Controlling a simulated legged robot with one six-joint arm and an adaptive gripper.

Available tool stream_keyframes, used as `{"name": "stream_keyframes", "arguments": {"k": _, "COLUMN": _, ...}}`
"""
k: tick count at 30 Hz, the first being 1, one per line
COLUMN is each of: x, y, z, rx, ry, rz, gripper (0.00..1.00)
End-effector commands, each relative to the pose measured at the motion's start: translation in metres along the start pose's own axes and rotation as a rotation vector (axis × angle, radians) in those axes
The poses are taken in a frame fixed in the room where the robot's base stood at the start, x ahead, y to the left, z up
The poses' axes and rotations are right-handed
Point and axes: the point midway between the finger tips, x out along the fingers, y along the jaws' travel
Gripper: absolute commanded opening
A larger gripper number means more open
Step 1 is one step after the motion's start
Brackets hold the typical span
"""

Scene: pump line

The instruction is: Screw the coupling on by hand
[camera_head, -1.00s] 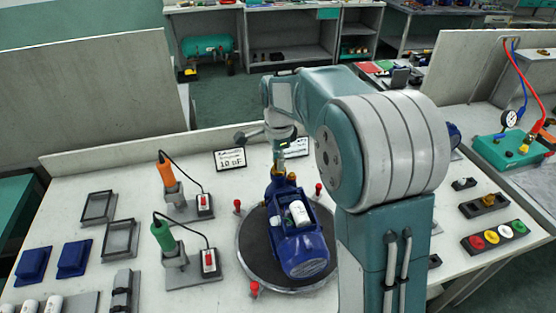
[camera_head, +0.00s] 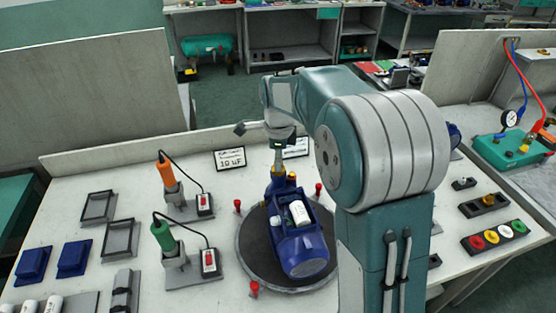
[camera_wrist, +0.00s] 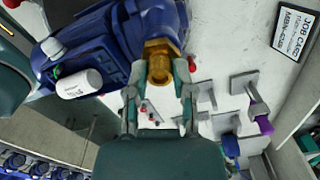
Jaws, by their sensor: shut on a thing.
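The brass coupling (camera_wrist: 159,66) sits at the port of the blue pump (camera_wrist: 115,40) in the wrist view. My gripper (camera_wrist: 160,80) has one finger on each side of the coupling and is shut on it. In the head view the pump (camera_head: 298,245) lies on a round dark turntable (camera_head: 250,262), and my gripper (camera_head: 278,165) reaches down to its far end. The coupling is small there and partly covered by my gripper. A white cylinder (camera_wrist: 80,84) is on the pump's side. The threads between coupling and port are hidden.
Red-topped pegs (camera_head: 237,205) stand around the turntable. Orange (camera_head: 166,172) and green (camera_head: 162,236) handled tools stand in holders at left, with cords to switch boxes. Coloured buttons (camera_head: 492,236) are at right.

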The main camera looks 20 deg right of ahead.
Motion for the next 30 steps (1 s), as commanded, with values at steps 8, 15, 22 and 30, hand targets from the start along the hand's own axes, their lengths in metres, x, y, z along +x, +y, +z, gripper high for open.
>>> {"name": "stream_keyframes", "arguments": {"k": 8, "x": 0.0016, "y": 0.0005, "z": -0.0001, "rx": 0.183, "ry": 0.002, "rz": 0.003, "gripper": 0.00}}
{"name": "stream_keyframes", "arguments": {"k": 15, "x": 0.0017, "y": 0.0005, "z": -0.0001, "rx": 0.302, "ry": 0.002, "rz": 0.003, "gripper": 0.00}}
{"name": "stream_keyframes", "arguments": {"k": 22, "x": 0.0015, "y": 0.0004, "z": -0.0001, "rx": 0.299, "ry": 0.002, "rz": 0.003, "gripper": 0.61}}
{"name": "stream_keyframes", "arguments": {"k": 30, "x": 0.0005, "y": 0.0004, "z": -0.0001, "rx": 0.298, "ry": 0.001, "rz": 0.001, "gripper": 0.61}}
